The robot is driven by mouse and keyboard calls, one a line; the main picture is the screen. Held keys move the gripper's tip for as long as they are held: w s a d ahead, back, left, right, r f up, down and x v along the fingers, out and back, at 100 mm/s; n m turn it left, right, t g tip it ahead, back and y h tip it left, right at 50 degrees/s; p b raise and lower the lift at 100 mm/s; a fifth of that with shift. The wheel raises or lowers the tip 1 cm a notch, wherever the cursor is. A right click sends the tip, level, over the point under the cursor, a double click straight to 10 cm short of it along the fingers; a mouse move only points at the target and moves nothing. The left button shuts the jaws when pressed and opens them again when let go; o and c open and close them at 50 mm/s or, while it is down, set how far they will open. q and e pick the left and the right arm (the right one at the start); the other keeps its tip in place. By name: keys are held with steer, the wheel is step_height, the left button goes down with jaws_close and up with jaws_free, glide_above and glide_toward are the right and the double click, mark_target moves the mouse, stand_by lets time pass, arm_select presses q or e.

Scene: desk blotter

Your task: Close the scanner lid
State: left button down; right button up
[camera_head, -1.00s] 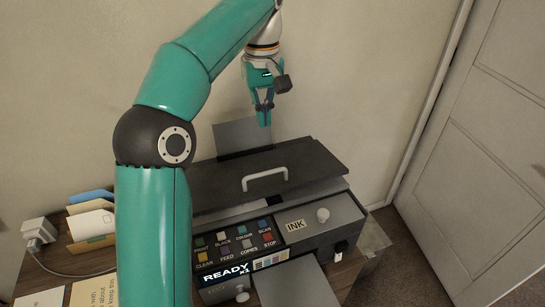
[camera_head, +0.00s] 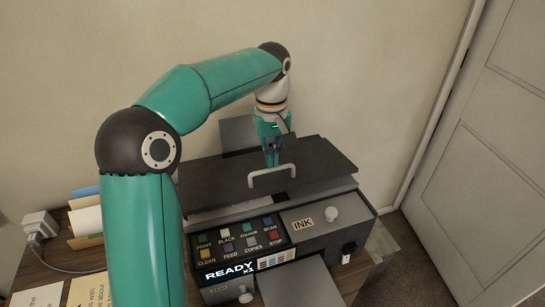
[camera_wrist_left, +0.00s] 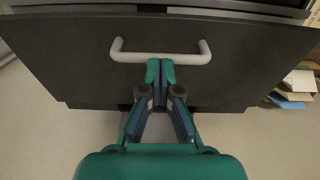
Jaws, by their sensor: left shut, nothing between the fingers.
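The scanner lid (camera_head: 225,177) is a dark flat panel on top of the grey printer, with a pale bar handle (camera_head: 272,170) near its front edge. It lies low over the body; a lighter strip shows beneath its front edge, and I cannot tell if it is fully down. My left gripper (camera_head: 271,163) points down just behind the handle, fingers together and empty. In the left wrist view, its fingertips (camera_wrist_left: 160,63) are close to the handle (camera_wrist_left: 160,56) over the lid (camera_wrist_left: 80,60); contact is unclear. My right gripper is out of view.
The button panel (camera_head: 240,241) and INK cover (camera_head: 303,223) are at the printer's front. A grey sheet support (camera_head: 238,134) rises behind the lid by the wall. Papers in a holder (camera_head: 85,220) and a white plug (camera_head: 38,226) sit at the left. A door (camera_head: 490,150) is at right.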

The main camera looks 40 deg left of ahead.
arm_select(q)
steer(key=f+b, duration=0.1)
steer(key=d+f+b, duration=0.1)
steer(key=b, duration=0.1)
steer(key=f+y+b, duration=0.1)
steer(key=shift+s+d+t+b, duration=0.2)
steer(key=shift+s+t+b, duration=0.1)
steer(key=shift+s+b, duration=0.1)
steer(key=shift+s+d+f, duration=0.15)
steer(key=shift+d+f, duration=0.1)
steer(key=shift+f, duration=0.1)
steer(key=shift+d+r+p, duration=0.1)
steer(key=shift+r+p, duration=0.3)
steer(key=shift+r, duration=0.05)
steer(key=r+p, duration=0.2)
steer(key=r, duration=0.1)
steer(key=r+p, duration=0.1)
steer(key=shift+s+d+r+p, duration=0.15)
steer(key=shift+d+r+p, duration=0.05)
steer(key=shift+d+p, duration=0.1)
step_height(320, 180, up, 9)
glide_above(274, 184)
steer(key=s+d, duration=0.1)
steer(key=d, duration=0.2)
steer(key=shift+s+a+f, duration=0.1)
steer(key=shift+a+f, duration=0.05)
steer(key=shift+a, duration=0.05)
